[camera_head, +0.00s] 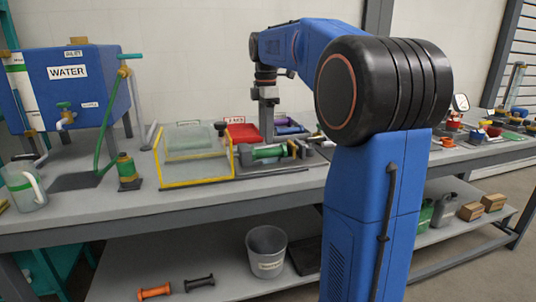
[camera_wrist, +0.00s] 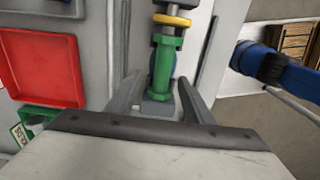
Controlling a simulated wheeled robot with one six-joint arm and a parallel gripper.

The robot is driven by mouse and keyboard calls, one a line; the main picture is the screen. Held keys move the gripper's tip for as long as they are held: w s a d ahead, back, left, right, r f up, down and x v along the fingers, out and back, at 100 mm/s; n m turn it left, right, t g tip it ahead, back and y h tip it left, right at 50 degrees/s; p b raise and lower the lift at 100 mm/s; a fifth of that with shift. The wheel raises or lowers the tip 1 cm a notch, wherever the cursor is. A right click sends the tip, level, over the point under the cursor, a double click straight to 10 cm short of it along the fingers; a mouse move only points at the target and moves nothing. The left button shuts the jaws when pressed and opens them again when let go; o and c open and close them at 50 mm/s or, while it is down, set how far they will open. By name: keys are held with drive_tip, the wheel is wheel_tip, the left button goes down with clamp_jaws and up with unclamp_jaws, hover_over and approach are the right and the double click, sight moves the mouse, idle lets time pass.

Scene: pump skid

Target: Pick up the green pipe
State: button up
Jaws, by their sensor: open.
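The green pipe (camera_head: 268,152), with wide flanged ends, lies level in a grey holder on the bench, just right of the yellow-framed clear box. In the wrist view the green pipe (camera_wrist: 163,62) runs up the picture, with a yellow ring near its far end. My gripper (camera_wrist: 160,92) is open, with one grey finger on each side of the pipe's near part. Whether the fingers touch it I cannot tell. In the head view my gripper (camera_head: 268,134) points down over the pipe, its fingertips hard to make out.
The yellow-framed clear box (camera_head: 193,182) stands close on the left. A red tray (camera_head: 243,133) is behind, also seen in the wrist view (camera_wrist: 40,68). A blue water tank (camera_head: 70,88) stands at far left. A grey bucket (camera_head: 267,250) is on the lower shelf.

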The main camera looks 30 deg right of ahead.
sight(268, 153)
drive_tip(key=shift+s+d+f, duration=0.1)
drive_tip(key=shift+s+f, duration=0.1)
drive_tip(key=shift+f, duration=1.15)
drive_tip(key=shift+s+d+f, duration=0.1)
drive_tip(key=shift+s+f, duration=0.05)
drive_tip(key=shift+f, duration=1.15)
clamp_jaws()
